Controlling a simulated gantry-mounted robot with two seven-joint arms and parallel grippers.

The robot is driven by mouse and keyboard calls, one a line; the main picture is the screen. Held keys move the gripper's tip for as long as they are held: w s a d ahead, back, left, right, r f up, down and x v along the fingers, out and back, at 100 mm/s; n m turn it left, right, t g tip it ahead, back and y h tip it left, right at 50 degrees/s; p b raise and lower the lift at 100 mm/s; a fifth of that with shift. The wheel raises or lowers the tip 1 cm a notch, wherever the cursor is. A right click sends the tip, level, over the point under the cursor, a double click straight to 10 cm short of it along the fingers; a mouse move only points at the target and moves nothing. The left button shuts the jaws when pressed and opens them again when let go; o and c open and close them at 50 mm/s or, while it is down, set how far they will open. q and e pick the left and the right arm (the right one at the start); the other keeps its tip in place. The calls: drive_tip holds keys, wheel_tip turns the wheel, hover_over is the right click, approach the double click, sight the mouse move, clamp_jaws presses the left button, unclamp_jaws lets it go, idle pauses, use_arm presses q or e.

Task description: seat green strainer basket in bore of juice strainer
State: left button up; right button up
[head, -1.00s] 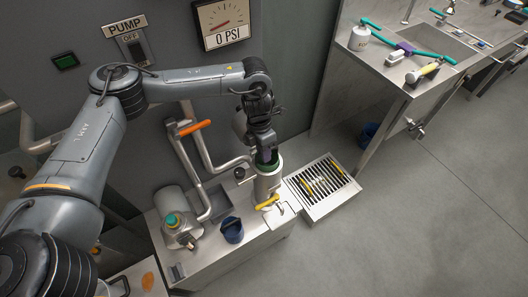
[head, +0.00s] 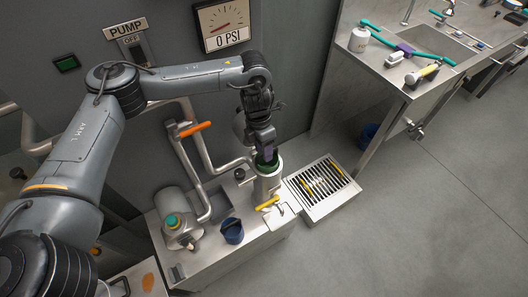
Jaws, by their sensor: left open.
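The juice strainer (head: 267,187) is a pale upright cylinder on the metal bench, with a yellow handle low on its front. The green strainer basket (head: 267,166) shows as a green ring at the top of the strainer's bore. Its lower part is hidden inside, so I cannot tell how deep it sits. My left gripper (head: 266,155) is open and points down right over the basket. Its fingertips are small and dark here, and I cannot tell whether they touch the rim. My right gripper is out of view.
A dark blue cup (head: 232,231) and a motor-like unit with a teal cap (head: 176,223) stand on the bench. Bent pipes with an orange handle (head: 194,129) rise behind. A grated drain tray (head: 322,187) lies right of the strainer. Open floor is further right.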

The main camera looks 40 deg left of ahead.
use_arm(q)
wheel_tip(320, 180, up, 9)
drive_tip(key=a+p, duration=0.2)
drive_tip(key=p, duration=0.1)
drive_tip(key=d+f+t+h, duration=0.1)
drive_tip(key=d+f, duration=0.4)
drive_tip(key=d, duration=0.6)
drive_tip(key=d+f+t+h, duration=0.1)
drive_tip(key=d+f, duration=0.4)
drive_tip(key=d, duration=0.5)
drive_tip(key=s+d+r+n+t+h, duration=0.25)
drive_tip(key=d+n, duration=0.25)
drive_tip(key=d, duration=0.4)
drive_tip(key=s+d+r+n+t+h, duration=0.1)
drive_tip(key=s+d+n+t+h, duration=0.25)
drive_tip(key=d, duration=0.65)
drive_tip(key=s+a+f+n+g+y, duration=0.1)
drive_tip(key=s+a+f+n+y, duration=0.1)
drive_tip(key=s+a+n, duration=0.3)
drive_tip(key=s+a+f+n+g+y, duration=0.1)
drive_tip(key=s+a+n+y, duration=0.3)
drive_tip(key=a+n, duration=0.8)
drive_tip(key=s+a+f+n+g+y, duration=0.1)
drive_tip(key=s+a+f+n+y, duration=0.2)
drive_tip(key=s+a+n, duration=0.5)
drive_tip(key=a+n+y, duration=0.1)
drive_tip(key=n, duration=0.2)
drive_tip(key=shift+a+f+n+g, duration=0.25)
drive_tip(key=shift+f+n+g, duration=0.1)
drive_tip(key=shift+f+g, duration=0.05)
